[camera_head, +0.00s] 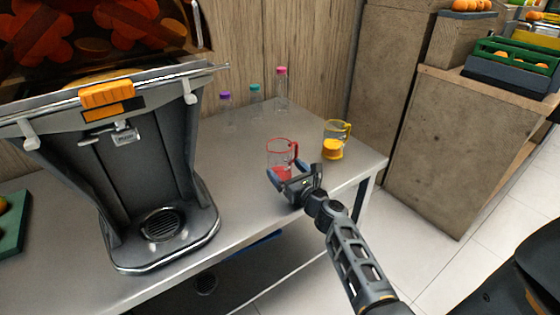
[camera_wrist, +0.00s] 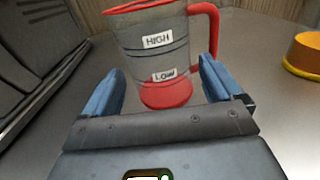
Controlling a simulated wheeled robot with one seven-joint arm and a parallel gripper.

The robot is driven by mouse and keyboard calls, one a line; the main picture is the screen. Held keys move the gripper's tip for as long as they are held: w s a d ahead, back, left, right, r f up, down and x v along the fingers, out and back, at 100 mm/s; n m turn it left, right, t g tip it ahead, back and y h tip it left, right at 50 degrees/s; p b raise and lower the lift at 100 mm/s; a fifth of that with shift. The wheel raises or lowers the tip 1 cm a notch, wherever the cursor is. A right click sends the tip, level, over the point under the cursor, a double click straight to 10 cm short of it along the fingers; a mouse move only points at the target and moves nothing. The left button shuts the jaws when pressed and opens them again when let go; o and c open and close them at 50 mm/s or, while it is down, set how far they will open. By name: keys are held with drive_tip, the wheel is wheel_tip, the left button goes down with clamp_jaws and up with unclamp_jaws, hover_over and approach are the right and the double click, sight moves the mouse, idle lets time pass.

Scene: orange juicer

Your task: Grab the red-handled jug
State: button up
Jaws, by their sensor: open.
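The red-handled jug (camera_head: 281,153) stands upright on the metal table (camera_head: 228,212), near its right end. It is clear, with a red rim, red base and red handle on its right side. In the wrist view the jug (camera_wrist: 158,55) shows "HIGH" and "LOW" labels and stands just ahead of the gripper, its red base between the fingertips in the picture. My gripper (camera_head: 291,172) is open, low at the near side of the jug; it also shows in the wrist view (camera_wrist: 163,88). The handle extends above the right finger in that view. I cannot tell whether the fingers touch the jug.
A yellow-handled jug (camera_head: 334,141) stands to the right; its yellow base (camera_wrist: 304,53) shows at the wrist view's right edge. The juicer (camera_head: 140,160) stands left. Several capped bottles (camera_head: 255,97) line the wall. The table's front edge is under my arm.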

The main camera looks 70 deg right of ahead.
drive_tip(key=shift+x, duration=1.95)
drive_tip(key=shift+c, duration=0.3)
drive_tip(key=c, duration=0.7)
drive_tip(key=shift+r, duration=0.15)
